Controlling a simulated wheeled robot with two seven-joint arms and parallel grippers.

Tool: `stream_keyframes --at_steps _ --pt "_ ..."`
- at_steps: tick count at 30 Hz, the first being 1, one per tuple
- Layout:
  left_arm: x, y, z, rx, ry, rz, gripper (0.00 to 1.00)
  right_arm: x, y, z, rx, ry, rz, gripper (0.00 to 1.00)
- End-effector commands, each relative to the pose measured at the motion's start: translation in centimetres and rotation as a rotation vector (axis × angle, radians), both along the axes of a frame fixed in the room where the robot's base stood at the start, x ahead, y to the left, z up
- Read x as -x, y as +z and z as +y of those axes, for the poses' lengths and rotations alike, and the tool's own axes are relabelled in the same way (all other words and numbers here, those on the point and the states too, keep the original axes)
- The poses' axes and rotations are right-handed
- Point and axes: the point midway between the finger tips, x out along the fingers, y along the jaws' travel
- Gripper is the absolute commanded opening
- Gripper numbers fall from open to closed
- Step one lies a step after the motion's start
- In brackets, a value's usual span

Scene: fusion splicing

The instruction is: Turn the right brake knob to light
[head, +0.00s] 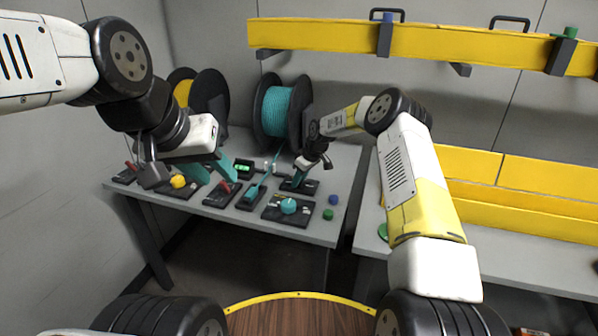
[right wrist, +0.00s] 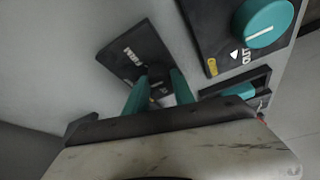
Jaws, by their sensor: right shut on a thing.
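My right gripper (head: 299,179) is at a small black panel (head: 311,187) at the back right of the grey table. In the right wrist view its teal fingers (right wrist: 157,88) close around a small dark knob (right wrist: 155,71) on that panel (right wrist: 128,55). The fingers hide much of the knob, and I cannot read its setting. The panel has white lettering. My left gripper (head: 213,171) hangs over the left part of the table, its teal fingers apart and empty.
A panel with a teal round knob (head: 288,206) is in front of my right gripper; a yellow knob (head: 178,181) is at left. A red-handled device (head: 222,194) and a green-lit display (head: 244,168) lie between. A teal spool (head: 278,110) stands behind. Blue (head: 333,200) and green (head: 328,214) buttons are at right.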

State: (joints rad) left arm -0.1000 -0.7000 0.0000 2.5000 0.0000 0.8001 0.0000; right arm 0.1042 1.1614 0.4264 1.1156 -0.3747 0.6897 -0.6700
Motion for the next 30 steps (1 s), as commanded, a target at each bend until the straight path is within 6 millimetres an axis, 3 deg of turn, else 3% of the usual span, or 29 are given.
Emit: stream_keyframes --at_steps 19,20,22,23,30 --pt "0.00 0.00 0.00 0.000 0.000 0.000 0.36 0.02 -0.09 -0.10 0.002 0.051 0.002 0.00" --pt "0.00 0.00 0.00 0.000 0.000 0.000 0.36 0.02 -0.09 -0.10 0.002 0.051 0.002 0.34" --pt "0.00 0.00 0.00 0.000 0.000 0.000 0.36 0.02 -0.08 -0.09 0.002 0.051 0.002 0.48" --pt "0.00 0.00 0.00 0.000 0.000 0.000 0.36 0.02 -0.08 -0.09 0.001 0.051 0.002 0.51" --pt "0.00 0.00 0.00 0.000 0.000 0.000 0.36 -0.01 -0.04 -0.05 0.001 0.050 0.001 0.51"
